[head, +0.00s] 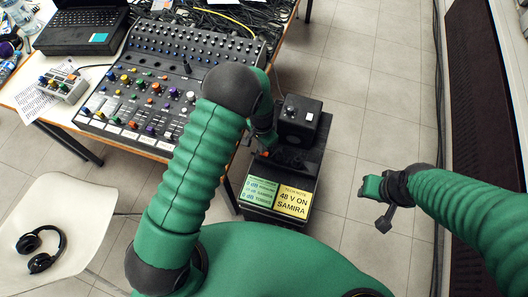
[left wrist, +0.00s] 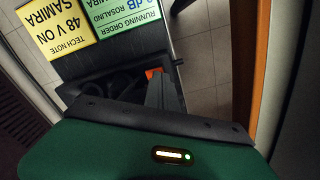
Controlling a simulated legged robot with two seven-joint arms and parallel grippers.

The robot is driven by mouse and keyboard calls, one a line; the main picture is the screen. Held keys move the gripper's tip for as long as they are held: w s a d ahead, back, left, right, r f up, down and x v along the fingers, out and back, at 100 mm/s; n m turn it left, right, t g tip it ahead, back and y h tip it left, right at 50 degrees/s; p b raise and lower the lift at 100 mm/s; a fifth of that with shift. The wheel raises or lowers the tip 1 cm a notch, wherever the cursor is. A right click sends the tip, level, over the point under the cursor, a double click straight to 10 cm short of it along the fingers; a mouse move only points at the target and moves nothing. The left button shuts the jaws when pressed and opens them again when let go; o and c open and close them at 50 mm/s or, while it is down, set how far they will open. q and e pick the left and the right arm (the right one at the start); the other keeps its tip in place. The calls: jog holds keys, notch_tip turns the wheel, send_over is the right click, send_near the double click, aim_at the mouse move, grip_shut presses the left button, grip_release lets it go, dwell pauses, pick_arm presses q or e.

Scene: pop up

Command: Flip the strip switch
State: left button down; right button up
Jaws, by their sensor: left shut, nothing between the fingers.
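The power strip's small orange-red switch (head: 264,154) shows on top of a black stand (head: 318,165) beside the table. In the left wrist view the switch (left wrist: 153,73) shows just beyond the dark fingertips of my left gripper (left wrist: 162,92). My left gripper (head: 270,146) is shut and empty, close to the switch; I cannot tell whether it touches it. The rest of the strip is mostly hidden by dark parts. My right gripper (head: 374,189) hangs over the floor to the right, away from the stand; its jaws are too unclear to judge.
A black box with a knob (head: 299,121) stands at the back of the stand. A green note (head: 260,190) and a yellow note (head: 293,202) lie at its front. A mixing console (head: 150,85) and laptop (head: 85,28) occupy the table. A chair with headphones (head: 40,247) is at left.

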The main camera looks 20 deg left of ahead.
pick_arm(q)
jog(key=shift+f+b, duration=0.55)
jog(key=shift+f, duration=0.3)
dwell(0.9)
notch_tip(320, 180, up, 7)
jog(key=p, duration=0.6)
dwell(0.3)
jog(key=s+a+r+n+t+p, duration=0.1)
jog(key=s+a+r+n, duration=0.1)
jog(key=s+r, duration=0.5)
jog(key=s+a+r+n+t+p, duration=0.1)
jog(key=s+a+r+n+p, duration=0.1)
jog(key=s+r, duration=0.6)
notch_tip(320, 180, up, 7)
jog(key=shift+a+r+n+t, duration=0.1)
jog(key=shift+a+n+t, duration=0.35)
jog(key=shift+n, duration=0.75)
